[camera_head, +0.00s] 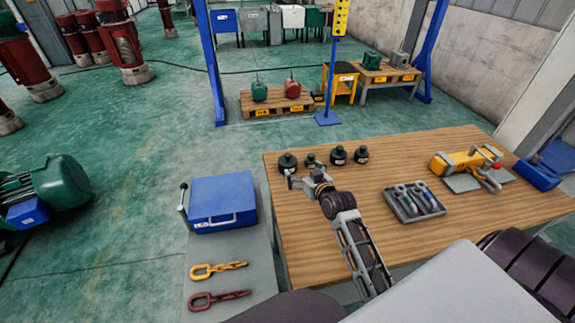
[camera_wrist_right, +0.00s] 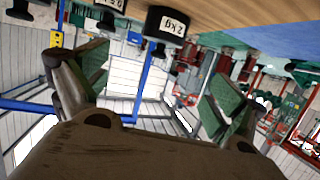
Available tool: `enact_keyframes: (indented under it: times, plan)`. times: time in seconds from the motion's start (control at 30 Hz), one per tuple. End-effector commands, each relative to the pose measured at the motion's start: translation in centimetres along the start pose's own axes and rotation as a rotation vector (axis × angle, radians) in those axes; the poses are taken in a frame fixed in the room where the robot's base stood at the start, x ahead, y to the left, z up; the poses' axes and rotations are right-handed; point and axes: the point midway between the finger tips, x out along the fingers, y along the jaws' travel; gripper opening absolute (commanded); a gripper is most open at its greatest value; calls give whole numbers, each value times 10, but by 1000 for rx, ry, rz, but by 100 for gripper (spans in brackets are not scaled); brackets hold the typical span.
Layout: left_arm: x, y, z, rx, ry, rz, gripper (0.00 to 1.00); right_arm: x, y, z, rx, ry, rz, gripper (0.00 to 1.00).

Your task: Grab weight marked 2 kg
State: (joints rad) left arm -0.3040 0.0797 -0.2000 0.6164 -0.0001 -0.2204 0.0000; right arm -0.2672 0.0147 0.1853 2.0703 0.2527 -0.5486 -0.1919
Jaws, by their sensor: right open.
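The weight marked 2 kg is a dark, round, knobbed weight (camera_wrist_right: 167,23), upside down at the top of the right wrist view with its white label readable. In the head view it appears to be the leftmost weight (camera_head: 288,163) of a row on the wooden table, though its label is too small to read there. My right gripper (camera_head: 303,179) is just in front of the row's left end. In the wrist view its fingers (camera_wrist_right: 150,80) are spread and empty, apart from the weight. My left gripper is not in view.
Other dark weights (camera_head: 338,155) stand to the right; the neighbour (camera_wrist_right: 105,4) is partly cut off in the wrist view. A grey tool tray (camera_head: 414,203) and a yellow hoist part (camera_head: 467,160) lie farther right. A blue box (camera_head: 223,202) stands left. The table's (camera_head: 320,240) front left is bare.

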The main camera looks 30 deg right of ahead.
Motion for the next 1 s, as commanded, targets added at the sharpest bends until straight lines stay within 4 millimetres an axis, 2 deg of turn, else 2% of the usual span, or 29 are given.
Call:
enact_keyframes:
  times: [0.4,1.0]
  plan:
    - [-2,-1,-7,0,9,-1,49,32,0,-1,1,1,0,95]
    - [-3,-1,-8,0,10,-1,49,79,0,-2,1,1,-1,95]
